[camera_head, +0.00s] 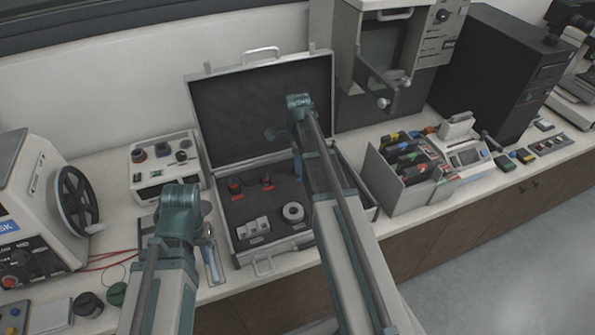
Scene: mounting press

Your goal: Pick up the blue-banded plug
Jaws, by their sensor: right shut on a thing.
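An open case (263,253) with a dark foam insert stands on the counter, its lid raised at the back. Two dark plugs with red bands, a left one (235,187) and a right one (267,181), stand in the insert. I cannot make out a blue-banded plug; my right arm covers part of the case. My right gripper (298,167) points down into the case, right of the red-banded plugs. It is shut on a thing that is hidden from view. My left gripper (207,232) is left of the case, mostly hidden behind its wrist; its jaws do not show clearly.
A control box (165,165) and a machine with a handwheel (77,203) stand left.

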